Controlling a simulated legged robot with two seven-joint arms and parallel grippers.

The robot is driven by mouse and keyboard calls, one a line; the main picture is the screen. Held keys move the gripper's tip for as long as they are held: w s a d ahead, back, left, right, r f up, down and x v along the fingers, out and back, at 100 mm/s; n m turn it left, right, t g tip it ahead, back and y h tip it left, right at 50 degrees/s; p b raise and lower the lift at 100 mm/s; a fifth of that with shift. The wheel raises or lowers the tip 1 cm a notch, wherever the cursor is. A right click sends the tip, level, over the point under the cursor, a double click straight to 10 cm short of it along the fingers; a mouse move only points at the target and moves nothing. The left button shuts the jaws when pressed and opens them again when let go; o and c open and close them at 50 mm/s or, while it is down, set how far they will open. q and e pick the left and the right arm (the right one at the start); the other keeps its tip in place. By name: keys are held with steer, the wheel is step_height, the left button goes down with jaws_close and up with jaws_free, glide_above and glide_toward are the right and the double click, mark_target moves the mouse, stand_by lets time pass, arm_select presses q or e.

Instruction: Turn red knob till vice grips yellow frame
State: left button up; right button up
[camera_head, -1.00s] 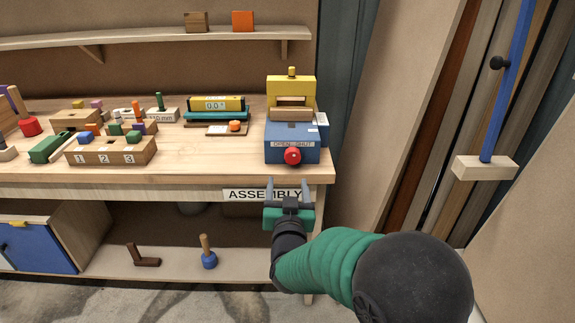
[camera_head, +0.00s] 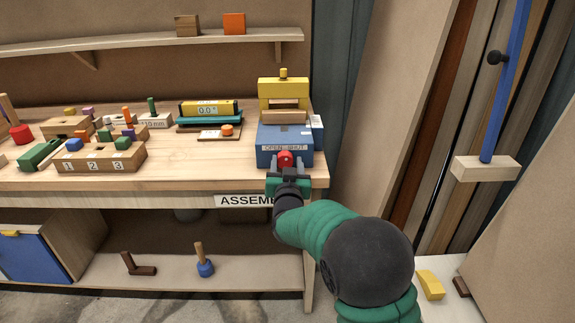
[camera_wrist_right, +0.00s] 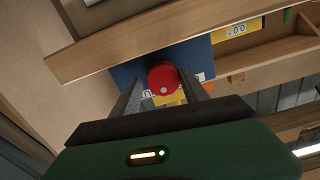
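The blue vice (camera_head: 282,135) stands at the right end of the workbench, with a label reading OPEN and SHUT on its front. The red knob (camera_head: 285,159) sticks out of the vice's front; it also shows in the right wrist view (camera_wrist_right: 162,77). The yellow frame (camera_head: 283,88) stands upright on top of the vice, above a wooden block (camera_head: 284,117). My right gripper (camera_head: 287,168) is open at the knob, with its fingers on either side of it in the wrist view (camera_wrist_right: 163,92). I cannot tell whether they touch it. My left gripper is out of view.
The workbench (camera_head: 190,172) holds a numbered wooden block (camera_head: 100,160) and several small parts to the left. A yellow level (camera_head: 208,108) lies left of the vice. Boards (camera_head: 400,130) lean at the right. A shelf (camera_head: 150,40) runs above.

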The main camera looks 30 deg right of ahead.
steer(key=shift+a, duration=0.35)
steer(key=c, duration=0.9)
steer(key=shift+d+f+m, duration=0.1)
steer(key=shift+m, duration=0.2)
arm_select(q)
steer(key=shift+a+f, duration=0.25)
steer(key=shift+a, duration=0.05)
arm_select(e)
steer(key=o, duration=1.4)
steer(key=shift+s, duration=0.1)
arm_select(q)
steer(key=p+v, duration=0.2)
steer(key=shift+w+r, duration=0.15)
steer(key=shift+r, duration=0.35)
arm_select(e)
steer(key=v, duration=1.7)
arm_select(q)
steer(key=shift+p, duration=0.3)
